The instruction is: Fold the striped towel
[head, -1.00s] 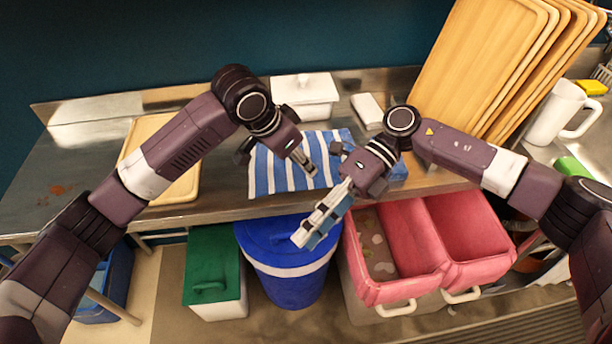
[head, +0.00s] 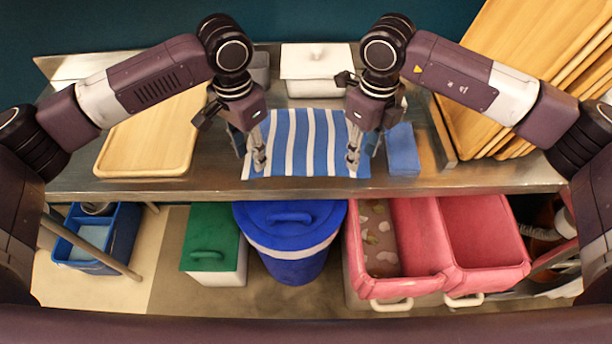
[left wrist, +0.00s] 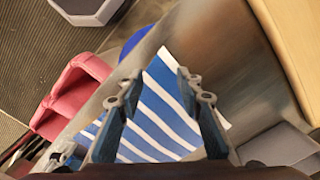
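The striped towel (head: 305,142), blue and white, lies spread out on the metal counter. My left gripper (head: 249,158) points down at the towel's near left corner. Its fingers are apart, and in the left wrist view the left gripper (left wrist: 162,92) is open with the towel (left wrist: 155,115) visible beyond and between its fingers. My right gripper (head: 362,156) points down at the towel's near right corner, its fingers apart, with nothing seen held. Whether the fingertips touch the towel is unclear.
A blue block-like item (head: 403,150) lies just right of the towel. A white lidded container (head: 316,68) stands behind. A wooden board (head: 150,140) lies left; wooden boards (head: 520,60) lean at right. Below the front edge stand a blue bin (head: 290,225) and pink bins (head: 485,240).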

